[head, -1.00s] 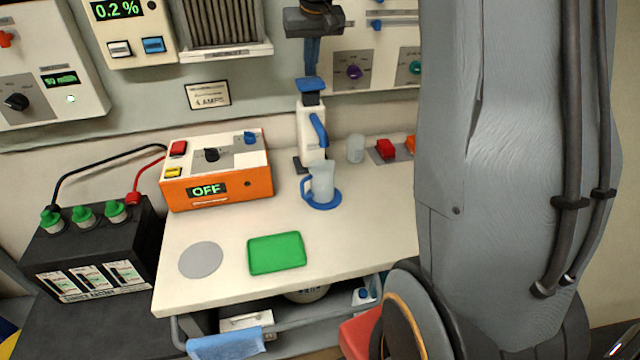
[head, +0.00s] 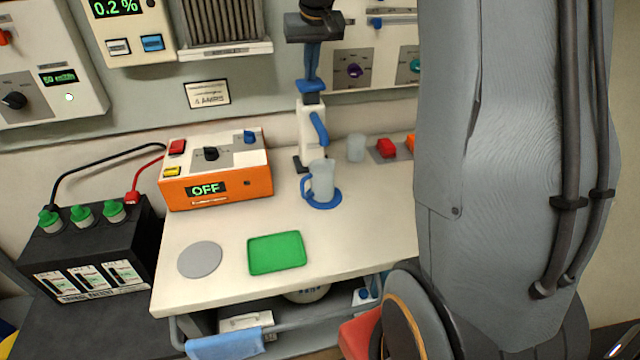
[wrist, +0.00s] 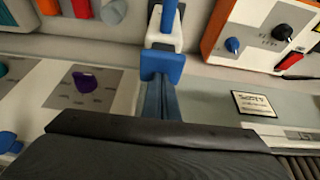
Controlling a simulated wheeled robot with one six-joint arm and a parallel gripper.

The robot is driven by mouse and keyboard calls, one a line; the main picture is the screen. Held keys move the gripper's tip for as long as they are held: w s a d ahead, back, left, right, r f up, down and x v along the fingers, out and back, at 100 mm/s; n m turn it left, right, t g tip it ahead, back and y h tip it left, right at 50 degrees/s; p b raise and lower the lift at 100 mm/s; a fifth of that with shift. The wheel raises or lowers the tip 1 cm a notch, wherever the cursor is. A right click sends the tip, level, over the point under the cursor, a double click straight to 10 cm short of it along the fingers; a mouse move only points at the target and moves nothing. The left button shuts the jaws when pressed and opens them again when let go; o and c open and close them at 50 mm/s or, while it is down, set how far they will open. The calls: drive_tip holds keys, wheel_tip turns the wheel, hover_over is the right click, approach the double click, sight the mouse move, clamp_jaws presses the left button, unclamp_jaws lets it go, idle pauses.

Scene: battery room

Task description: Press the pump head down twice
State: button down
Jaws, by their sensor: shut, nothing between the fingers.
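The pump dispenser (head: 308,125) stands upright at the back of the bench, with a white body, a dark collar and a blue lever on its front. Its blue pump head (head: 311,86) is on top and also shows in the wrist view (wrist: 162,63). My gripper (head: 311,77) is shut and empty, pointing down with its blue fingers directly over the pump head. The fingertips also show in the wrist view (wrist: 161,84). They look at or very close to the head's top; I cannot tell whether they touch. A clear jug (head: 322,178) with a blue handle stands on a blue coaster in front.
An orange box (head: 217,188) reading OFF stands left of the dispenser. A green tray (head: 277,253) and grey disc (head: 200,259) lie at the front. Wall panels stand close behind.

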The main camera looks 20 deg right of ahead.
drive_tip(key=shift+f+b, duration=0.7)
drive_tip(key=shift+f, duration=1)
drive_tip(key=shift+r, duration=0.1)
drive_tip(key=shift+r+p, duration=1.8)
drive_tip(key=shift+r, duration=0.6)
drive_tip(key=shift+f, duration=0.25)
